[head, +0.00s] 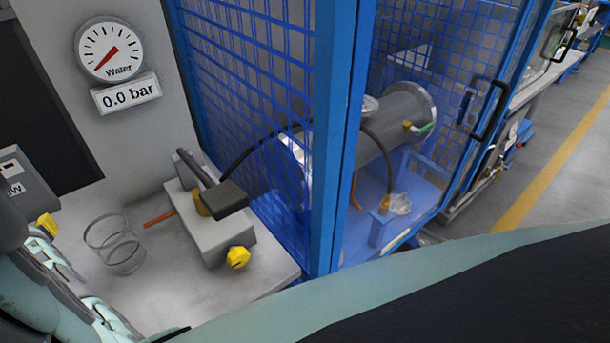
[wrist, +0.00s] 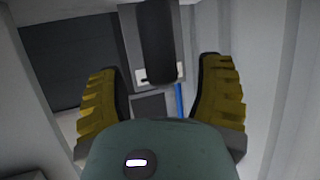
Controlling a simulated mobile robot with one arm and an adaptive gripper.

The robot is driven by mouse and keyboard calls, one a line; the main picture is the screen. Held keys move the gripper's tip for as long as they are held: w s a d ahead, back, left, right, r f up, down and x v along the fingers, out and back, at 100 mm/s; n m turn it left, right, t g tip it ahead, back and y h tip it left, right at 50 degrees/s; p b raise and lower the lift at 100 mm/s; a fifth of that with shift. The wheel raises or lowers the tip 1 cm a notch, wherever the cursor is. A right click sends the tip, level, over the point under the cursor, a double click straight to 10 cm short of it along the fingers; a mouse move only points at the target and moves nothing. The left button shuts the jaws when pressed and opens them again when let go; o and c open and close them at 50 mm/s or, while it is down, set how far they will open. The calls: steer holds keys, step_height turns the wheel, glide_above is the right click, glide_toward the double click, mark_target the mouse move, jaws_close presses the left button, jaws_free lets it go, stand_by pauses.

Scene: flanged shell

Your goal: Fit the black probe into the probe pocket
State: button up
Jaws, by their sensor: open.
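In the wrist view my gripper (wrist: 160,68) is open, its two yellow ribbed fingers wide apart and nothing held between them. A black, rounded upright piece (wrist: 158,42) shows ahead between the fingertips, in front of a grey housing; it may be the black probe, but I cannot be sure. I cannot tell its distance from the fingers, and no contact shows. I cannot make out the probe pocket in either view.
A blue mesh cage (head: 255,85) encloses the flanged shell (head: 385,125). The water gauge (head: 109,50) reads 0.0 bar.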

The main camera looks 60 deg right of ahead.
steer(key=shift+x, duration=0.95)
jaws_close()
